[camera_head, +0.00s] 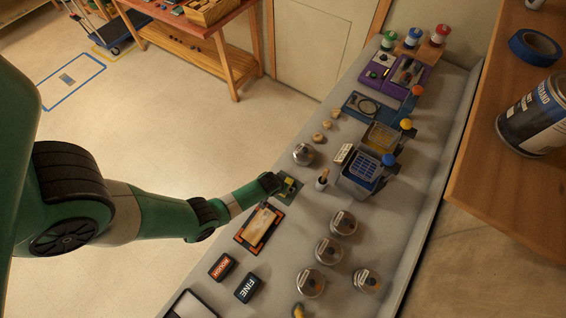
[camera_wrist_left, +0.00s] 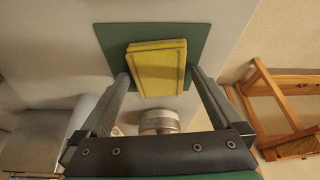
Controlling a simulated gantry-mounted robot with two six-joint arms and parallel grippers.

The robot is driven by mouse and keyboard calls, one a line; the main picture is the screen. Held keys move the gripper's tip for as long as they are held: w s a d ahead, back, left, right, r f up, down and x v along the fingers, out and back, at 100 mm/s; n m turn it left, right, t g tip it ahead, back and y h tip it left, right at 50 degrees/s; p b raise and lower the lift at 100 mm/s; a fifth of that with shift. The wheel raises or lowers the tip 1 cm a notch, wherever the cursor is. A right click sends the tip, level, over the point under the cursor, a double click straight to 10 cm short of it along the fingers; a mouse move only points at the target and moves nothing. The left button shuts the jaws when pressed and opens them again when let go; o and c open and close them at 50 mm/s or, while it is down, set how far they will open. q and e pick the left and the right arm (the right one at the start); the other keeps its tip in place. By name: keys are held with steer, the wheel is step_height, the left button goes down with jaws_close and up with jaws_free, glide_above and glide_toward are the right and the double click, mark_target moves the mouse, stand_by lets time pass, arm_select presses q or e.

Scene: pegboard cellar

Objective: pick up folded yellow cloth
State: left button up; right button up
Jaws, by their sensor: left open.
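The folded yellow cloth (camera_wrist_left: 157,64) lies on a dark green mat (camera_wrist_left: 108,42) in the left wrist view. In the head view the cloth (camera_head: 290,183) is small and partly hidden by my left gripper (camera_head: 278,184). In the left wrist view my left gripper (camera_wrist_left: 160,76) is open, with one finger on each side of the cloth's near end. I cannot tell whether the fingers touch it. My right gripper is in neither view.
On the grey bench (camera_head: 405,225), a tan panel with an orange border (camera_head: 260,226) lies close to the mat. A blue-grey basket (camera_head: 362,175) is further right. A wooden shelf (camera_head: 480,165) overhangs the right side.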

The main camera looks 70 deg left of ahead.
arm_select(q)
steer(key=c, duration=1.2)
steer(key=shift+r, duration=0.1)
steer(key=shift+c, duration=0.2)
steer(key=shift+r, duration=0.5)
steer(key=r+p, duration=0.2)
steer(key=r, duration=0.1)
steer(key=shift+s+d+r, duration=0.1)
steer(key=shift+s+r, duration=0.05)
steer(key=shift+s, duration=0.05)
steer(key=s+d+r+p, duration=0.2)
steer(key=s+r+p, duration=0.1)
steer(key=s, duration=0.3)
steer(key=s+d+r+p, duration=0.2)
steer(key=s+r+p, duration=0.2)
steer(key=s+r, duration=0.1)
steer(key=shift+s+d+r, duration=0.25)
steer(key=shift+s+r, duration=0.05)
steer(key=shift+s, duration=0.6)
